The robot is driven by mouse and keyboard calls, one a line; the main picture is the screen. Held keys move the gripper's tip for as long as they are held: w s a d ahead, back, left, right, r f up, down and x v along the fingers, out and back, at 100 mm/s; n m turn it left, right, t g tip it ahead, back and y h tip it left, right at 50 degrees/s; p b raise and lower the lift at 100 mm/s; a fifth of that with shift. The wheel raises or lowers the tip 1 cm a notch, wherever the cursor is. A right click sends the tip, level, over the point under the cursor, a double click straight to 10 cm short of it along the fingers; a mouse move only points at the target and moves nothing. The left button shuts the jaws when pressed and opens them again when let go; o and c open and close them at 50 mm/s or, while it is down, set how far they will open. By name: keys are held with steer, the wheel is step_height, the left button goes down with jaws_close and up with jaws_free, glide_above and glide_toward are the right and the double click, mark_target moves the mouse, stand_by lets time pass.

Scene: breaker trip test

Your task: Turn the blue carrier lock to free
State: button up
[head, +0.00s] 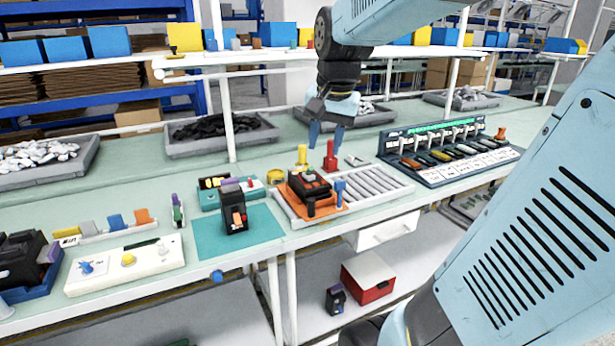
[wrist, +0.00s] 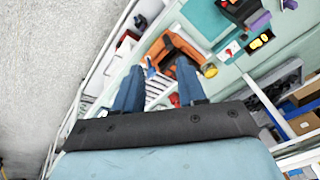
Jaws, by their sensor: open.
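A blue upright lock (head: 340,188) stands at the front right corner of the orange carrier (head: 327,208), on a pale roller track (head: 372,185). A black breaker (head: 309,186) sits in the carrier. A red post (head: 330,158) and a yellow post (head: 302,156) stand behind it. My gripper (head: 326,137) is open and empty, above and behind the carrier, over the red post. In the wrist view, its fingers (wrist: 160,72) point toward the orange carrier (wrist: 178,48). I cannot read the lock's setting.
Another black breaker (head: 234,212) stands on a teal mat (head: 210,240). A white panel with knobs (head: 127,263) lies at left; a dark rack of switches (head: 448,152) stands at right. Grey bins (head: 222,140) line the back.

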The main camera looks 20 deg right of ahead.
steer(key=w+d+f+m+g, duration=0.2)
steer(key=w+d+m, duration=0.45)
steer(key=w, duration=0.25)
steer(key=m+g, duration=0.1)
steer(key=m, duration=0.3)
glide_above(340, 181)
step_height(340, 181, down, 4)
step_height(340, 181, down, 13)
steer(key=shift+d+f, duration=0.1)
steer(key=shift+f, duration=0.1)
jaws_close()
